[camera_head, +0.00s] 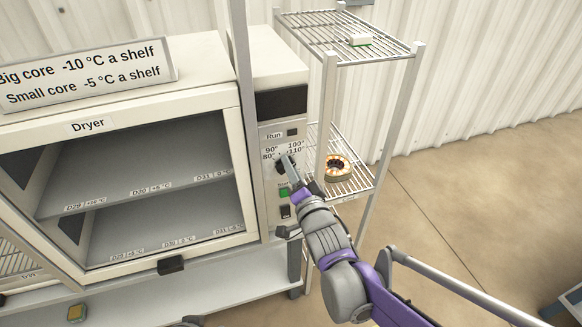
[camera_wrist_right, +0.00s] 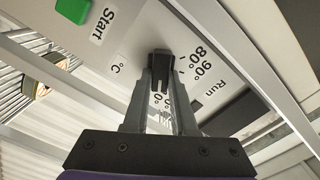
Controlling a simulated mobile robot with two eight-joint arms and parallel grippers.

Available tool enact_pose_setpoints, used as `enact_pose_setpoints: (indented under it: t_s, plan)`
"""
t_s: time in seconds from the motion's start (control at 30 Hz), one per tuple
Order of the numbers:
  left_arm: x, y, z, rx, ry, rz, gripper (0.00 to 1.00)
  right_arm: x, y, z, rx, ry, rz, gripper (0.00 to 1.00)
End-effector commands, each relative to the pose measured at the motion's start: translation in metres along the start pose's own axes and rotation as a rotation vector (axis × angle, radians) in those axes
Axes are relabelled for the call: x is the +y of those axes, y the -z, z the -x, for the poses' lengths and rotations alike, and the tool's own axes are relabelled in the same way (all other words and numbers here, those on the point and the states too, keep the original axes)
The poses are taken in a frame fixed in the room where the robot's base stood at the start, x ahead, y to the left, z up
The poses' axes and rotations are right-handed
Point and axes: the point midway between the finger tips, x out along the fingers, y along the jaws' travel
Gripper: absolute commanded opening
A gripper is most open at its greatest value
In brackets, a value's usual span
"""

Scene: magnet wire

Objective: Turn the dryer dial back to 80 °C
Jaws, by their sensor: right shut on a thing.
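The dryer (camera_head: 245,130) stands at the left with its lit, shelved chamber facing me. Its control panel (camera_head: 270,210) carries a dial marked 80°, 90°, 100° and 110°. My right gripper (camera_head: 285,162) reaches the panel and is shut on the black dial (camera_wrist_right: 160,72). In the right wrist view, the fingers (camera_wrist_right: 160,85) sit on both sides of the dial knob. The 80° and 90° marks show beside it; the other marks are partly covered by the fingers. I cannot tell which mark the dial points to.
The green Start button (camera_head: 284,192) is just below the dial. A wire rack (camera_head: 350,190) right of the panel holds a copper-wound core (camera_head: 338,168) and, on top, a small white block (camera_head: 360,40). A sign (camera_head: 85,78) stands on the dryer. Open floor lies right.

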Motion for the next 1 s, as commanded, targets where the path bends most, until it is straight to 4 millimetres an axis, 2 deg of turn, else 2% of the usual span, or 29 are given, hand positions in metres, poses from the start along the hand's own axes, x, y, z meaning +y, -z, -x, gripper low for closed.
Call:
enact_pose_setpoints:
  t_s: [0.27, 1.0]
  plan:
    - [0.0, 0.003, 0.01, 0.004, 0.0, 0.0, 0.5, -0.003, 0.001, 0.0, 0.0, 0.0, 0.174, 0.0]
    - [0.0, 0.017, 0.045, 0.017, 0.0, 0.0, 0.5, -0.009, -0.002, 0.0, 0.0, 0.0, 0.872, 0.0]
